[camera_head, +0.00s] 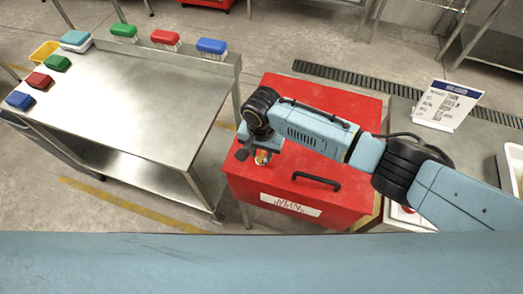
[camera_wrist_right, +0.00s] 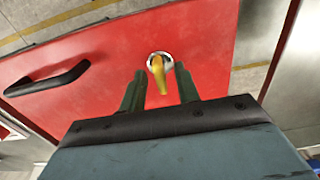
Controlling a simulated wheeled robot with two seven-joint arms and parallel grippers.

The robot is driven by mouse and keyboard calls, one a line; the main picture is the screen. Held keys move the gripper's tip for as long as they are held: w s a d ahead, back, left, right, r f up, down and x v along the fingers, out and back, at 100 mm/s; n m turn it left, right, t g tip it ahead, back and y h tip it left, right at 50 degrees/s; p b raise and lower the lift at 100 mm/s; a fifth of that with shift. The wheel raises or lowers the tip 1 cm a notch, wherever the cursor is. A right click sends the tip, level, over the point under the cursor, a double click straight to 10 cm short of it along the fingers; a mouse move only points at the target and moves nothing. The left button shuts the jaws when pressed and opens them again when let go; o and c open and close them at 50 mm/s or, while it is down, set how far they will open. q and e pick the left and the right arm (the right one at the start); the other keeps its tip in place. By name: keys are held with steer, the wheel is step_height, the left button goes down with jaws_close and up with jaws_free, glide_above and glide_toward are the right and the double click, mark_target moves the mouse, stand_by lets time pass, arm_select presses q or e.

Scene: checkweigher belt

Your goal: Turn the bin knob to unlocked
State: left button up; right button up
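The red bin (camera_head: 335,115) stands in the middle of the head view, with a black handle (camera_head: 317,181) and a white label on its lid edge. Its knob (camera_head: 262,157) is partly hidden by my right gripper (camera_head: 258,150). In the right wrist view the knob (camera_wrist_right: 159,68) is a yellow lever on a round silver base. The fingers of my right gripper (camera_wrist_right: 159,82) are open, one on each side of the lever, with a visible gap around it. My left gripper is not in view.
A steel table (camera_head: 135,95) with several coloured brushes or blocks along its edges stands left of the bin. A white sign (camera_head: 447,105) stands on a grey surface at the right. A pale tray (camera_head: 514,165) is at the right edge.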

jaws_close()
steer(key=shift+r, duration=0.1)
stand_by(0.3)
steer(key=n+p, duration=0.2)
steer(key=n, duration=0.1)
steer(key=n+p, duration=0.1)
steer(key=n, duration=0.2)
steer(key=shift+n+p, duration=0.3)
steer(key=shift+p, duration=0.1)
steer(key=n+p, duration=0.1)
steer(key=n, duration=0.4)
steer(key=shift+n, duration=0.3)
steer(key=n+p, duration=0.1)
steer(key=n, duration=0.4)
steer(key=shift+n, duration=0.3)
